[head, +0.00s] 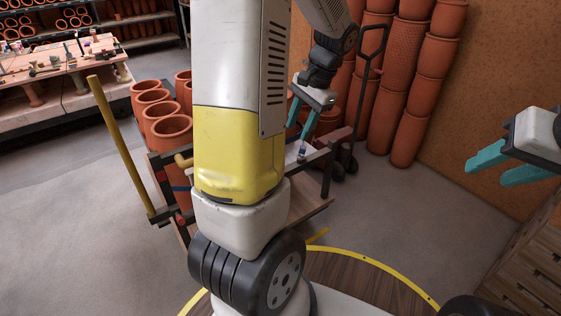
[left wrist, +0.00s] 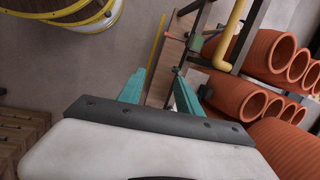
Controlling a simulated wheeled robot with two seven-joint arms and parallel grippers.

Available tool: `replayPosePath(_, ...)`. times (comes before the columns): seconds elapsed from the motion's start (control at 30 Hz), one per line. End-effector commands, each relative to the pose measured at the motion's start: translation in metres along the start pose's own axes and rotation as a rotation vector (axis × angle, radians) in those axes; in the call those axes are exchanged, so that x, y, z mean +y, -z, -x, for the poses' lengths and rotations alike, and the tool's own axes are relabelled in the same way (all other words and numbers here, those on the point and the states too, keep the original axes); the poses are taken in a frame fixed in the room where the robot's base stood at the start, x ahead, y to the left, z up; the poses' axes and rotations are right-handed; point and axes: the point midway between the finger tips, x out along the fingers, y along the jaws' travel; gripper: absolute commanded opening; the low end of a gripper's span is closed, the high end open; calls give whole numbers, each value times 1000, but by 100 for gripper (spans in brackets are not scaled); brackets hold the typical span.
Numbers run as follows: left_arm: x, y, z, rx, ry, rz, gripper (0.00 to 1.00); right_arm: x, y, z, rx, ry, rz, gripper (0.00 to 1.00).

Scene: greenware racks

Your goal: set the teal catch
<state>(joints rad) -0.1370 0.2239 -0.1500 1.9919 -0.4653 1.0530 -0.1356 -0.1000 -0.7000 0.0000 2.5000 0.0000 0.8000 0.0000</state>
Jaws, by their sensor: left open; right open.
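My left gripper (head: 298,133) is open, with teal fingers pointing down over the right end of a dark-framed cart (head: 312,204). A small blue-and-white piece (head: 301,153) sits on the cart rail just below the fingertips; I cannot tell if it is the teal catch. In the left wrist view the open gripper (left wrist: 158,74) has the cart's wooden deck (left wrist: 170,55) beyond its fingers, with nothing seen held. A small greenish piece (left wrist: 195,43) shows by the cart frame, too small to identify. My right gripper (head: 487,174) is open and empty at the right.
Tall stacks of pots (head: 411,135) line the wall behind. A yellow post (head: 120,145) leans up at the cart's left. Wooden drawers (head: 530,265) stand at the right. Grey floor at left is clear.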

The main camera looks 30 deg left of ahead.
Motion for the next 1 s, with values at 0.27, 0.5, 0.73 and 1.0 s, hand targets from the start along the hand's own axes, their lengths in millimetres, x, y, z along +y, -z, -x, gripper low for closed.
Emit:
replayPosePath(0.27, -43, 45, -94, -324, 162, -201, 41, 0, 0, 0, 0, 0, 0, 45)
replayPosePath(0.5, -68, 73, -177, -595, 320, -396, 41, 0, 0, 0, 0, 0, 0, 45)
replayPosePath(0.73, -79, 94, -257, -844, 488, -604, 41, 0, 0, 0, 0, 0, 0, 45)
replayPosePath(1.0, -71, 109, -334, -1065, 674, -825, 41, 0, 0, 0, 0, 0, 0, 45)
